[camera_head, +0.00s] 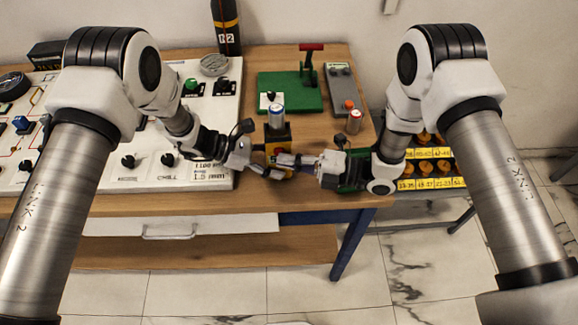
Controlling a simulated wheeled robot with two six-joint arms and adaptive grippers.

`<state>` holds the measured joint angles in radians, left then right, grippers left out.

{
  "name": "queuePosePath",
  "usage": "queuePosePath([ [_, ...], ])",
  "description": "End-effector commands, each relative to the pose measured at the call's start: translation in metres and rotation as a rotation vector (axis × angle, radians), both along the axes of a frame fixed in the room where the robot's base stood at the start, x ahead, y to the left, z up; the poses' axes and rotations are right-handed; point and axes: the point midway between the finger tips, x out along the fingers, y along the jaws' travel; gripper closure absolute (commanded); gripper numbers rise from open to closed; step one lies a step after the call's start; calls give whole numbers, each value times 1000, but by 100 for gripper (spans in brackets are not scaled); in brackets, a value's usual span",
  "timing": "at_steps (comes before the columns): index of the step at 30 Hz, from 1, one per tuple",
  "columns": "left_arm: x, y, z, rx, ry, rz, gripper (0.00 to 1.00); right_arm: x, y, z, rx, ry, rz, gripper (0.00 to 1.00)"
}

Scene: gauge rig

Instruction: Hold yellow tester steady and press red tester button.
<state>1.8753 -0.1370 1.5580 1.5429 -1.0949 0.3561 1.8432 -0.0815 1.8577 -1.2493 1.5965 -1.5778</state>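The yellow tester (277,133), a small yellow and black block, stands upright near the table's front edge. A silver and blue cylinder (277,117) sits above or just behind it. My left gripper (268,163) comes from the left, its fingers around the tester's lower body; it looks shut on it, with the far finger partly hidden. My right gripper (283,160) comes from the right, fingers together, tips at the tester's front face, touching or very close. I cannot see the red button; the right fingertips cover that part of the face.
A white gauge panel (205,105) fills the table's left. Behind the tester are a green board (297,97) with a red-handled lever and a grey button box (340,80). A red-topped can (354,122) stands close behind my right gripper. Yellow-labelled bins (428,168) lie right.

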Motion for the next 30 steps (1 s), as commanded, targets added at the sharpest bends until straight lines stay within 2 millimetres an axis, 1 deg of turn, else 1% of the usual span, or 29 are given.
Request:
queuePosePath([
  [1,-3,-1,-1,0,4,-7,60,2,-1,0,-1,-2,-6,100],
  [4,-3,-1,-1,0,4,-8,60,1,-1,0,-1,-2,-6,100],
  [7,-3,-1,-1,0,4,-8,60,-5,-1,0,-2,1,-6,100],
  [10,-3,-1,-1,0,4,-7,62,-20,0,0,-1,3,-4,100],
  [13,-2,-1,-1,0,3,-6,63,-43,0,-1,-1,7,-2,100],
  [15,-2,0,-1,0,3,-5,63,-43,-22,0,2,3,-10,100],
  [21,-2,0,0,0,2,-4,64,-55,-68,0,2,1,-8,100],
  [25,-1,0,0,0,2,-4,64,-60,-88,0,1,0,-5,100],
  [27,-1,0,0,-1,2,-4,64,-62,-94,0,0,0,-4,100],
  [30,-1,0,0,-1,2,-4,64,-64,-97,0,0,0,0,100],
])
